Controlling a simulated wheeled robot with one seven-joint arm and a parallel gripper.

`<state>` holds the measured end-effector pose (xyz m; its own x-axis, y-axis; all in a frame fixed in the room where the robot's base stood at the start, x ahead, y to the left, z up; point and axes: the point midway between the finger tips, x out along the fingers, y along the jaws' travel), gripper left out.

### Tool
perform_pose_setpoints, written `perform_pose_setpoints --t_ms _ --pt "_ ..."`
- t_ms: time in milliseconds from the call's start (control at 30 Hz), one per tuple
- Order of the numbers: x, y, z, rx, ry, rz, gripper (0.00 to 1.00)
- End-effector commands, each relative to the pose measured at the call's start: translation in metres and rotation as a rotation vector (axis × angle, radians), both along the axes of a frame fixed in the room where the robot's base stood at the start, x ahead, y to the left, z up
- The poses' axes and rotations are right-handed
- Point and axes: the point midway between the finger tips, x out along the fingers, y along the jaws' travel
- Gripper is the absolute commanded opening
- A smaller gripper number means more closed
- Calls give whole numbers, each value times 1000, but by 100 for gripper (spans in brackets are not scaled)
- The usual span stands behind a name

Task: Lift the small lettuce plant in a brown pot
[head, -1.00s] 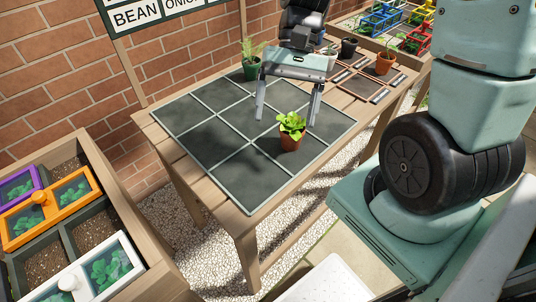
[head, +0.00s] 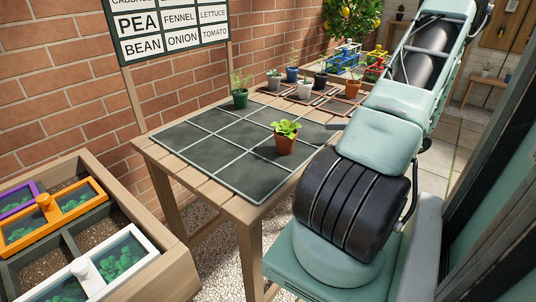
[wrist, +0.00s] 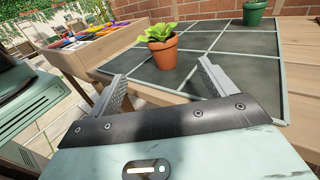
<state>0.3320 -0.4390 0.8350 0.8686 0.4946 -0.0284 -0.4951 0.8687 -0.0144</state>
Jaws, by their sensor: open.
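The small lettuce plant (head: 287,128) has bright green leaves and stands upright in a brown pot (head: 285,146) on the dark gridded mat (head: 205,165) of the wooden table. It also shows in the wrist view, leaves (wrist: 159,32) above the brown pot (wrist: 163,54). My gripper (wrist: 162,80) is open and empty. In the wrist view its two fingers point toward the pot, which stands beyond the fingertips and apart from them. In the head view my arm is right of the pot and hides most of the gripper.
A green pot (head: 240,98) with a plant stands at the mat's far left corner. Several other pots stand at the table's far end, including another brown pot (head: 353,87). A planter box with coloured frames (head: 50,205) is at left. The mat around the lettuce pot is clear.

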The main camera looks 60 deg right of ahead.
Motion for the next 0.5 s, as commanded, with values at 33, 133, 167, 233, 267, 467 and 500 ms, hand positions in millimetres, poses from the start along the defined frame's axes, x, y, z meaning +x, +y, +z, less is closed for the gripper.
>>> perform_pose_setpoints --t_ms 33,133,167,233,267,467,500 --pt "-10 -5 -5 14 -9 -37 83" --pt "-16 -8 -6 26 -20 -69 83" --pt "-14 -8 -6 28 -21 -72 83" --pt "-7 -4 -6 28 -21 -72 83" --pt "-2 -2 -5 29 -22 -70 83" --pt "36 17 -5 29 -20 -68 83" --pt "44 20 -6 28 -20 -68 83"
